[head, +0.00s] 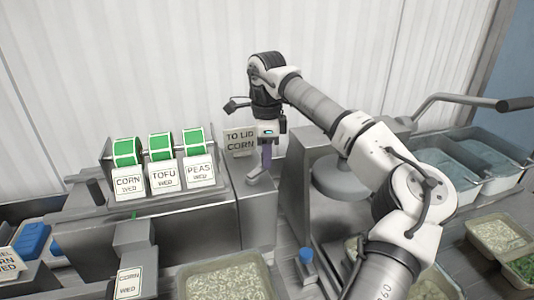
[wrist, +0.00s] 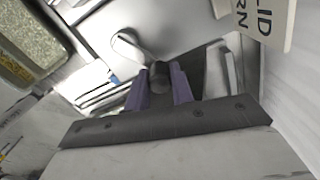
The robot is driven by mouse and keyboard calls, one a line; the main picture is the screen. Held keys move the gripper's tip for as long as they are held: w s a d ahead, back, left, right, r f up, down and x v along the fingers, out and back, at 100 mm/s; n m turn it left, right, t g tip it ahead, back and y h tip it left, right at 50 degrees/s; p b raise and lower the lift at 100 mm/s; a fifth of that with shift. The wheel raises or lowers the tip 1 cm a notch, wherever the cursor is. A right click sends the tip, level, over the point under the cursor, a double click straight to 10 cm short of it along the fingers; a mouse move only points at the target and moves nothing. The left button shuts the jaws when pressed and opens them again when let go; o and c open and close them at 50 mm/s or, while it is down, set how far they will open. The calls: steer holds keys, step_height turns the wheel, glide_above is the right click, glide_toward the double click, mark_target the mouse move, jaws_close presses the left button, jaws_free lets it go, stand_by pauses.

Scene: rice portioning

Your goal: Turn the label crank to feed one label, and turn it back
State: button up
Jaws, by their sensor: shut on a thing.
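The label dispenser (head: 190,225) is a grey metal box with green-edged rolls on top and cards reading CORN, TOFU and PEAS. My gripper (head: 266,168) is at its right end, pointing down, with purple fingers. In the wrist view, my gripper (wrist: 159,85) has its fingers on both sides of a dark round crank knob (wrist: 158,72) and is shut on it. In the head view the crank (head: 257,178) shows only as a small light piece at the fingertips; its knob is mostly hidden.
A TO LID CORN sign (head: 240,141) stands just behind my gripper. A metal stand (head: 318,185) is close on the right. A tray of pale grain (head: 225,282) is in front.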

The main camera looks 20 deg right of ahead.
steer(key=o, duration=1)
step_height(320, 180, up, 14)
steer(key=shift+f+b, duration=0.1)
steer(key=shift+b, duration=0.7)
